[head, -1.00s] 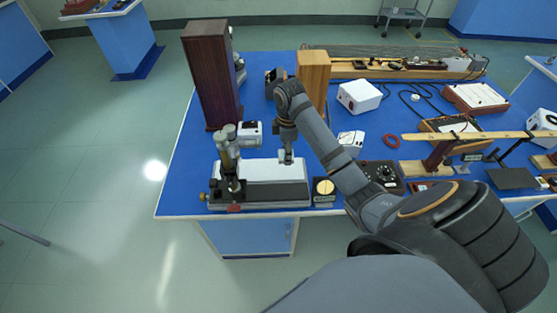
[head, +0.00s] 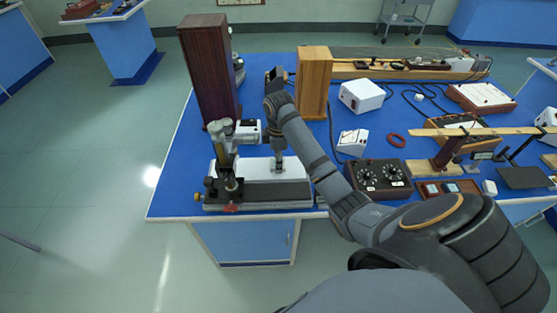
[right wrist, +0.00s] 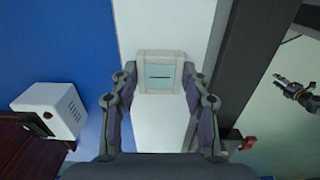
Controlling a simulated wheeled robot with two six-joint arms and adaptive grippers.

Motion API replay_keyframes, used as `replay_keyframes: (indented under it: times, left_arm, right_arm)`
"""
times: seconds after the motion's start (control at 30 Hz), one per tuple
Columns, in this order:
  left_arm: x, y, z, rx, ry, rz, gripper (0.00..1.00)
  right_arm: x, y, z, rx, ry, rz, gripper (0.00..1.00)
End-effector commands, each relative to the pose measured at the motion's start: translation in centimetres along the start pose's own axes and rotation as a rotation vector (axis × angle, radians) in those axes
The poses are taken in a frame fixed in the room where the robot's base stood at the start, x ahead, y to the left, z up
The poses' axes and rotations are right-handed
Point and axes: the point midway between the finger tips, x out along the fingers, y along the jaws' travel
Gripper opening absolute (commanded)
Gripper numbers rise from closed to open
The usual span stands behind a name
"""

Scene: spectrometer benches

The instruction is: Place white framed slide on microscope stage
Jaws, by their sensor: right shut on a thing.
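The microscope (head: 226,165) stands at the bench's front left corner, a brass and grey upright on a dark base. Its pale flat stage (head: 240,170) runs to the right from the upright. My right gripper (head: 278,168) points down over the right part of this stage. In the right wrist view my right gripper (right wrist: 160,88) is shut on the white framed slide (right wrist: 145,56), which has a pale teal window with a dark line. The slide lies over the white stage surface (right wrist: 161,125); I cannot tell whether it touches.
A tall dark wooden box (head: 206,70) and a small white box (head: 247,131) stand behind the microscope. A lighter wooden block (head: 313,80) stands behind my right arm. A black dial box (head: 380,178) is to the right. The bench's front edge is close to the microscope base.

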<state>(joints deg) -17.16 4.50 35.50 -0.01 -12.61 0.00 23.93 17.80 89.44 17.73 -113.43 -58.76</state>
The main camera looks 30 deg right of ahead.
Motion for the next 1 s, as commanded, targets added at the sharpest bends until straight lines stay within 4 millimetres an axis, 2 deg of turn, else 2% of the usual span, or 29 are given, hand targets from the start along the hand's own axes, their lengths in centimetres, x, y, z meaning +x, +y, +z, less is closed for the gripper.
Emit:
replay_keyframes:
  times: [0.03, 0.2, 0.57, 0.77, 1.0]
  left_arm:
    - [-0.1, -0.1, 0.0, 0.0, 0.0, -0.001, 0.4]
    - [0.0, -0.1, 0.0, 0.001, 0.0, -0.002, 0.4]
    - [0.2, -0.2, 0.0, 0.001, 0.0, -0.002, 0.4]
    - [-2.3, -0.3, -0.2, 0.001, 0.0, -0.002, 0.4]
    - [-7.6, -0.7, -0.8, 0.001, 0.001, -0.002, 0.4]
  right_arm:
    - [0.0, 0.0, 0.0, 0.0, 0.0, 0.0, 0.49]
    - [0.0, 0.0, 0.0, 0.0, 0.0, 0.0, 0.69]
    - [-0.1, 0.0, 0.0, 0.0, 0.0, 0.001, 0.69]
    - [-3.3, 0.0, 0.0, 0.0, 0.0, 0.001, 0.69]
    - [-8.9, 0.0, 0.0, 0.001, 0.0, 0.0, 0.69]
